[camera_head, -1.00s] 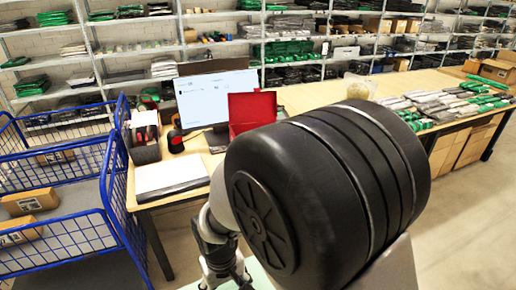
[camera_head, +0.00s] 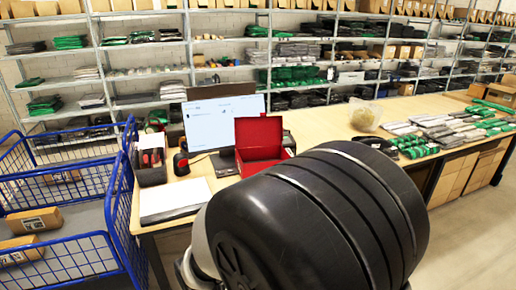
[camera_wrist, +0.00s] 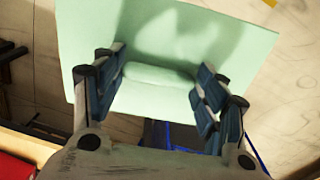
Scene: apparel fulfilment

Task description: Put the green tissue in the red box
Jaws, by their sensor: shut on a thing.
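The green tissue is a large pale green sheet (camera_wrist: 215,40) in the wrist view. Its middle is bunched into a raised fold between the fingers of my gripper (camera_wrist: 160,75), which is shut on it. The red box (camera_head: 258,140) stands on the desk in the head view, lid up, beside the monitor. Its inside is mostly hidden from this angle. A red edge at the lower left of the wrist view (camera_wrist: 14,167) looks like the same box. In the head view my arm hides my gripper and the tissue.
The desk (camera_head: 320,125) holds a monitor (camera_head: 218,120), a white paper stack (camera_head: 172,198), a dark organiser (camera_head: 150,170) and several packed garments (camera_head: 440,130) at right. A blue wire cart (camera_head: 120,190) stands at left. Shelves line the back. Bare desk lies right of the box.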

